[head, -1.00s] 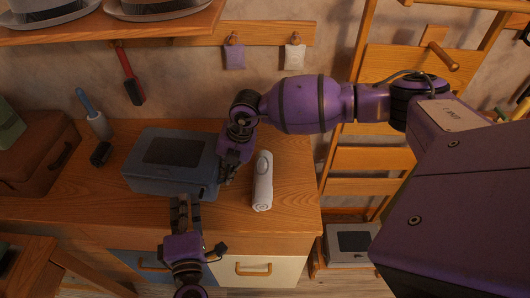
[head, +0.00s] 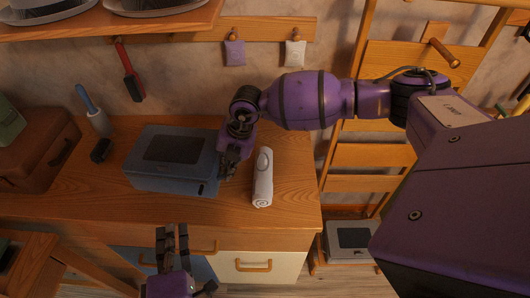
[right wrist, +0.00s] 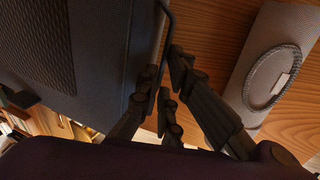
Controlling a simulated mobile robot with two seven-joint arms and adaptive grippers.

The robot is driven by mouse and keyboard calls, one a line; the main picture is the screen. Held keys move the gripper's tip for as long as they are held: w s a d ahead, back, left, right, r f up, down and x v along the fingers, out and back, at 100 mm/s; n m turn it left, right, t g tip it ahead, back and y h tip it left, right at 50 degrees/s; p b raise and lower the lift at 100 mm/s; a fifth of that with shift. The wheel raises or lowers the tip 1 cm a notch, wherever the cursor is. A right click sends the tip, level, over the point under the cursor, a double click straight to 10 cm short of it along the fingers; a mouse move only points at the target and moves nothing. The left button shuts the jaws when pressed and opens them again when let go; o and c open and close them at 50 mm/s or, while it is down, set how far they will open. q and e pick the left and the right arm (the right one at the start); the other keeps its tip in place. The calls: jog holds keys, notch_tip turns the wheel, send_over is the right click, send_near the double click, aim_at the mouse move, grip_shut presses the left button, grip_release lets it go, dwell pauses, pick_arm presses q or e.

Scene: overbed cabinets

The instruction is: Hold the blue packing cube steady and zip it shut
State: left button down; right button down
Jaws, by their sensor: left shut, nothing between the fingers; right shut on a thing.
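The blue packing cube (head: 150,180) lies flat on the wooden dresser top, with a dark mesh panel (head: 172,149) on its lid. A small dark piece, perhaps the zip pull (head: 201,189), shows on its front near the right corner. My right gripper (head: 227,176) is at the cube's right side. In the right wrist view its fingers (right wrist: 166,95) are shut on a thin dark loop (right wrist: 164,50) at the cube's edge (right wrist: 115,60). My left gripper (head: 172,230) is shut and empty, apart from the cube, before the dresser front.
A rolled grey-white bundle (head: 263,180) lies just right of my right gripper. A small black brush (head: 101,150), a blue-handled brush in a holder (head: 98,121) and a brown case (head: 35,150) stand to the left. A shelf with hats (head: 110,25) hangs above.

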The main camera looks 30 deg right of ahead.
jog(key=c, duration=1.8)
grip_release()
jog(key=shift+w+r, duration=0.1)
jog(key=shift+c, duration=0.2)
jog(key=shift+r, duration=0.1)
jog(key=v, duration=1.1)
jog(key=shift+r, duration=0.4)
jog(key=shift+s+d, duration=0.1)
jog(key=shift+s, duration=0.1)
